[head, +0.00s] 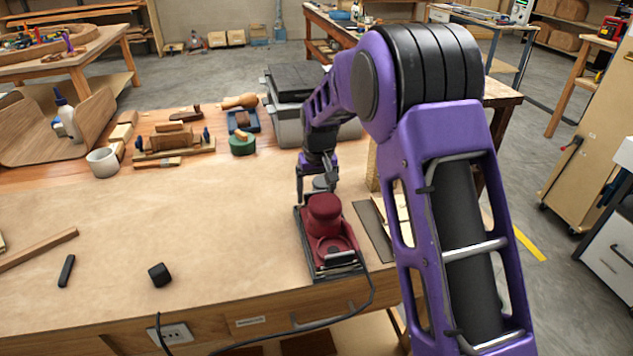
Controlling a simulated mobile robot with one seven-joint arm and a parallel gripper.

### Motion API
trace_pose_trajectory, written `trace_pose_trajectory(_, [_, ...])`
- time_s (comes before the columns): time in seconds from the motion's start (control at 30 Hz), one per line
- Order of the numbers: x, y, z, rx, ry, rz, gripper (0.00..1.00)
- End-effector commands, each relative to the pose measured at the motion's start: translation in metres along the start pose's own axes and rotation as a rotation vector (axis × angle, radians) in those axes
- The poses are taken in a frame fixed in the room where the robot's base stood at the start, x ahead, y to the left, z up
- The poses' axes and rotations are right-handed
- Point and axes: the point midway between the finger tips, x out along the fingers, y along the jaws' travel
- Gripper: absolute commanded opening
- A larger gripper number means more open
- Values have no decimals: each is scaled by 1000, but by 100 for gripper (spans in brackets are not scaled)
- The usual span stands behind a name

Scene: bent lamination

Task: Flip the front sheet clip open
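A dark red sheet sander (325,217) with a round top knob stands near the bench's front edge, on a dark base. Whether this clip is open or shut is too small to tell. My gripper (317,190) points down at the sander's far end, behind the knob. Its fingers look spread apart, with a small grey round part between them. I cannot tell whether they touch the sander. The sander's far end is partly hidden.
A black cord (372,290) hangs from the sander over the bench edge. A black block (159,274) and a dark stick (66,270) lie left on the bench (220,235). A grey case (288,125) stands behind. The bench's middle is clear.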

Motion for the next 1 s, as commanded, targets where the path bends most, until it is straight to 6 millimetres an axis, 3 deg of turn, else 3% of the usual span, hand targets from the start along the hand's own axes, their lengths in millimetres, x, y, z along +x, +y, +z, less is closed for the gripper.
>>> trace_pose_trajectory(0.4, [6,0,-12,1,-309,0,28])
trace_pose_trajectory(1.0, [9,0,-16,0,-522,0,28])
